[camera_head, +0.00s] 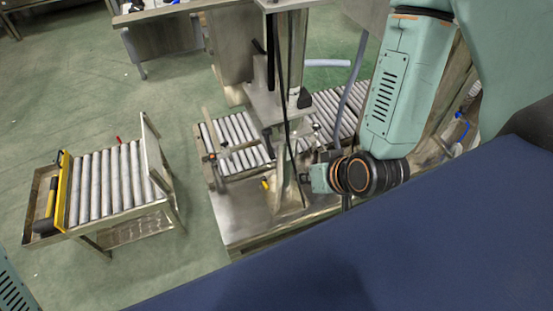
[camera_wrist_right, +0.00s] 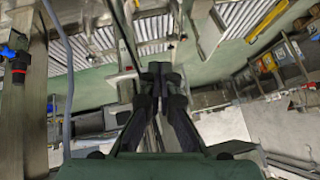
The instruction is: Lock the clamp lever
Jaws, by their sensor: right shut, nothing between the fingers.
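My right gripper (camera_head: 308,178) reaches in from the right in the head view, beside the metal column of the machine (camera_head: 284,185). In the right wrist view its black fingers (camera_wrist_right: 160,70) are together and empty. A small black lever-like handle (camera_head: 267,140) shows left of the column, apart from the gripper. I cannot tell for sure whether it is the clamp lever. In the right wrist view a bare metal bar (camera_wrist_right: 122,77) lies just left of the fingertips; whether they touch is unclear. My left gripper is not in view.
A roller conveyor (camera_head: 235,130) runs behind the column. A separate roller cart (camera_head: 105,185) with a yellow-edged end stands at left. A grey hose (camera_head: 352,95) hangs near my right arm. A black, red and blue fitting (camera_wrist_right: 20,62) is at the wrist view's left. Green floor lies open between.

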